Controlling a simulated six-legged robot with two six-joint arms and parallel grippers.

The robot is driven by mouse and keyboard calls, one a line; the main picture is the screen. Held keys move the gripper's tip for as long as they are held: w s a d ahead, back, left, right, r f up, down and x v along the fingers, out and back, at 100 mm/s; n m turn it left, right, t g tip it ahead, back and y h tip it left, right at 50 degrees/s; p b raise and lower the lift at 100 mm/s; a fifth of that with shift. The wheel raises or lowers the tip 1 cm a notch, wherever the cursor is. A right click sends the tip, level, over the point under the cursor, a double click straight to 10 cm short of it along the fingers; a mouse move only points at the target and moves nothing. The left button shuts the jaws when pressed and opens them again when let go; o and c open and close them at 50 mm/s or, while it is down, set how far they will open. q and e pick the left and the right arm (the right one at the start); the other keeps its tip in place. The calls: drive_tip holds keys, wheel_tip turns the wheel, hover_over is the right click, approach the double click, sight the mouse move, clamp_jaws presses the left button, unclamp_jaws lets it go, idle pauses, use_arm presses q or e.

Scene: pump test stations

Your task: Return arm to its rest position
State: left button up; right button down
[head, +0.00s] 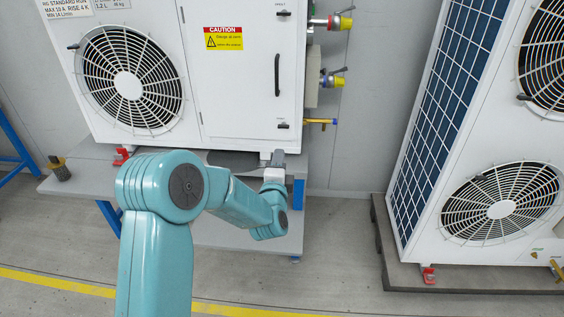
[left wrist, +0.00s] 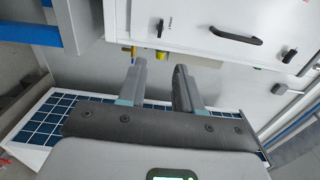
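My teal left arm rises from the bottom of the head view, bends at a large joint, and reaches right and down over a grey bench (head: 215,232). Its gripper (head: 279,156) is near the bench's right end, just in front of the lower right corner of a white fan unit (head: 240,97). In the left wrist view the two grey fingers of the left gripper (left wrist: 160,76) stand apart with nothing between them. The unit's door with a black handle (left wrist: 236,38) shows beyond them. My right gripper is in neither view.
Valves with yellow-and-red caps (head: 340,22) and a brass fitting (head: 322,122) stick out from the unit's right side. A larger white fan unit (head: 425,150) stands on a low dark base at the right. Clear floor (head: 345,245) lies between. A blue frame (head: 14,140) is at far left.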

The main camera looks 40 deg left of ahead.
use_arm(q)
drive_tip(key=shift+s, duration=0.1)
drive_tip(key=shift+d, duration=0.1)
drive_tip(key=s+d+f+g+h, duration=0.3)
drive_tip(key=s+d+f+h, duration=0.15)
drive_tip(key=d+f, duration=0.6)
drive_tip(key=s+d+f+g+h, duration=0.35)
drive_tip(key=s+d+f, duration=0.3)
drive_tip(key=f, duration=0.75)
drive_tip(key=s+d+f+n+g+h, duration=0.35)
drive_tip(key=s+d+f, duration=0.3)
drive_tip(key=s, duration=0.25)
drive_tip(key=s+d+n+g+h, duration=0.2)
drive_tip(key=s+d+n+g, duration=0.25)
drive_tip(key=s+n, duration=0.6)
wheel_tip(320, 180, up, 16)
drive_tip(key=p, duration=1.7)
drive_tip(key=shift+s+a+r+g, duration=0.25)
drive_tip(key=shift+s+a+g, duration=0.1)
drive_tip(key=shift+s+a, duration=0.05)
drive_tip(key=shift+y, duration=0.25)
